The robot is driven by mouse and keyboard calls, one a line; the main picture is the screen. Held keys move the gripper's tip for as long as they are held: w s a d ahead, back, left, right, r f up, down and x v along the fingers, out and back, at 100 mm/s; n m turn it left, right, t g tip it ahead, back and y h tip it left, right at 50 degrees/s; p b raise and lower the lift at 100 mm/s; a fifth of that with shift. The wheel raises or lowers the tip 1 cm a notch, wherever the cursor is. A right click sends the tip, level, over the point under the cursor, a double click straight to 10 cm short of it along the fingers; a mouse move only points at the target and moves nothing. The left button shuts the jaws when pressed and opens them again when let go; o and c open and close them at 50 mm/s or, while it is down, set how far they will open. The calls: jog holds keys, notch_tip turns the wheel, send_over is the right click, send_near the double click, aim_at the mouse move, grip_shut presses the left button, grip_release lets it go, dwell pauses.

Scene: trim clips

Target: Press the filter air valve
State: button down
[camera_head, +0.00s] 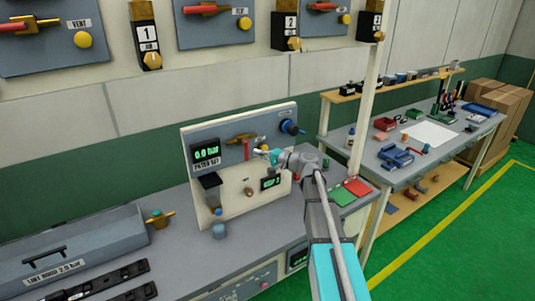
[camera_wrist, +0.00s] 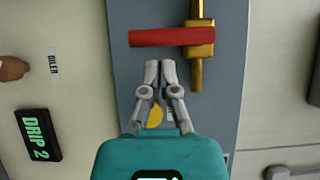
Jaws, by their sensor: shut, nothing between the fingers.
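A brass valve (camera_head: 241,139) with a red lever (camera_head: 246,149) is on the grey upper strip of the upright panel on the bench. In the wrist view the lever (camera_wrist: 165,38) lies across the brass pipe (camera_wrist: 197,75). A round yellow button (camera_wrist: 155,116) is beside it, partly hidden behind my fingers, as is a small label there. I cannot read a name for the valve. My gripper (camera_head: 266,154) is shut and empty in front of the panel. Its fingertips (camera_wrist: 160,66) show just short of the red lever; I cannot tell whether they touch anything.
More valves hang on the wall above. A second bench (camera_head: 455,130) is at right.

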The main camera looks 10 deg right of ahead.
jog(key=shift+a, duration=0.4)
jog(key=shift+d+f, duration=0.1)
jog(key=shift+d, duration=0.05)
dwell(0.4)
